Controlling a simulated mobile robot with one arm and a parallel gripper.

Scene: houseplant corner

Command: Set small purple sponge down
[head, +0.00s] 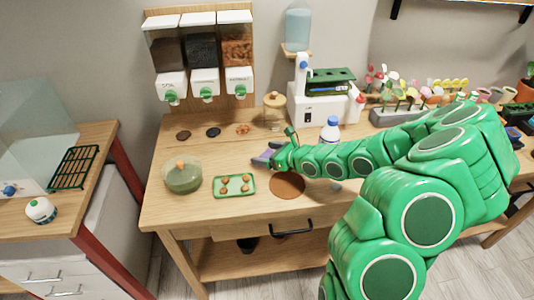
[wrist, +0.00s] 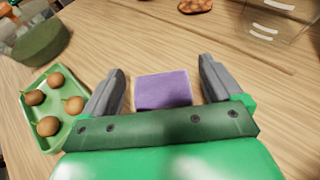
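The small purple sponge (wrist: 163,91) lies on the wooden tabletop (wrist: 140,45) in the wrist view, between the two grey fingers of my gripper (wrist: 162,68). A narrow strip of table shows between the sponge and each finger, so neither finger appears to touch it. My gripper is open. Its green body hides the table below the sponge's near edge. In the head view my gripper (head: 268,157) is low over the middle of the workbench (head: 215,218), and the sponge is mostly hidden there.
A green tray (head: 235,195) with several brown round pieces and a glass bowl (head: 182,182) lie left of my gripper. A round brown mat (head: 287,187) is in front. A white bottle (head: 330,131), lidded jar (head: 274,112) and white machine (head: 322,107) stand behind.

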